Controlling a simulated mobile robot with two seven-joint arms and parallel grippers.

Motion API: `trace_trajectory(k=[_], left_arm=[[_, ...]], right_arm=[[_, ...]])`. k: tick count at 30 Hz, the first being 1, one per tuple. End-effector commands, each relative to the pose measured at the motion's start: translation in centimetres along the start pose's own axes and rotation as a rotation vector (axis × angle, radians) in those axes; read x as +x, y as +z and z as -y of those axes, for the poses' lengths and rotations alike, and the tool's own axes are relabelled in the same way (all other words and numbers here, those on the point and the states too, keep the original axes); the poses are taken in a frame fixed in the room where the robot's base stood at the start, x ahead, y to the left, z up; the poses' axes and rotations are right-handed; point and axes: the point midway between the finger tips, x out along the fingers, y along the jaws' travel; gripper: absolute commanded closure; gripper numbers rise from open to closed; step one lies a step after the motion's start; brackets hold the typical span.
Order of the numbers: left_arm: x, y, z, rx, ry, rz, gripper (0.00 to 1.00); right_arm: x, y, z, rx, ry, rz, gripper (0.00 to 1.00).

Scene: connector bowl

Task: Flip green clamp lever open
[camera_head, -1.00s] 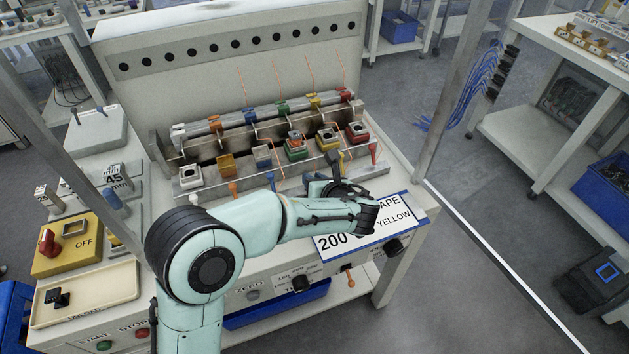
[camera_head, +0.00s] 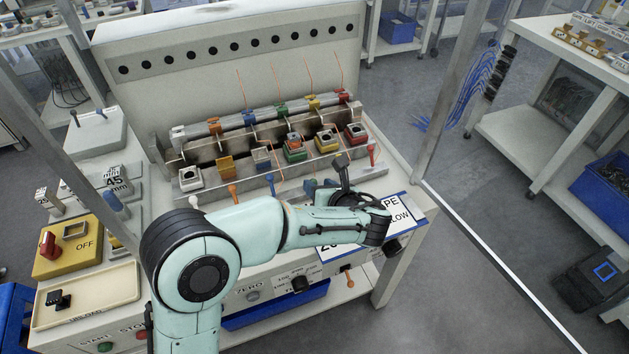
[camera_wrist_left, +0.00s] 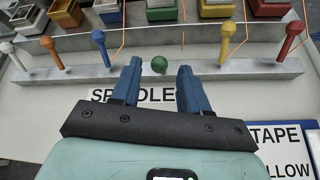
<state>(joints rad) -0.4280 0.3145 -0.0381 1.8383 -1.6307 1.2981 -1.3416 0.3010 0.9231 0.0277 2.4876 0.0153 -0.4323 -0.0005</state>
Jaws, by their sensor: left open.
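The green clamp lever (camera_wrist_left: 159,65) shows in the left wrist view as a round green knob, seen nearly end-on, in front of the metal rail. My left gripper (camera_wrist_left: 160,74) is open, with one blue finger on each side of the knob. Whether either finger touches it I cannot tell. In the head view my left gripper (camera_head: 326,174) is in front of the clamp row, and the green lever is hidden there. The green clamp socket (camera_head: 295,155) stands behind the gripper. My right gripper is in neither view.
The blue lever (camera_wrist_left: 99,38) stands left of the green knob and the yellow lever (camera_wrist_left: 227,32) right of it, with orange (camera_wrist_left: 48,45), white (camera_wrist_left: 8,49) and red (camera_wrist_left: 293,30) levers farther out. Labelled plates lie on the bench front. Thin orange wires rise behind.

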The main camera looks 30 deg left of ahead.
Motion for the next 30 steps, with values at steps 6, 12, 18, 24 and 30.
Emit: trace_trajectory(k=[6,12,18,24,30], left_arm=[[-5.3,0.2,0.0,0.001,-0.005,0.002,0.55],[-8.4,0.1,0.0,0.000,-0.003,0.002,0.55],[-9.6,0.0,0.0,0.000,-0.001,0.000,0.55],[-9.6,0.0,0.0,0.000,0.000,0.000,0.55],[-9.6,0.0,0.0,0.000,-0.001,0.001,0.55]], right_arm=[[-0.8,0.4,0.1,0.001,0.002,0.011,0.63],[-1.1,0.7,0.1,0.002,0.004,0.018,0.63],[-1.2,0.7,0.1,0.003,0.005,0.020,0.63],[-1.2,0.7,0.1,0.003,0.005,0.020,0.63],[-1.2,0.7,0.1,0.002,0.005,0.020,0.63]])
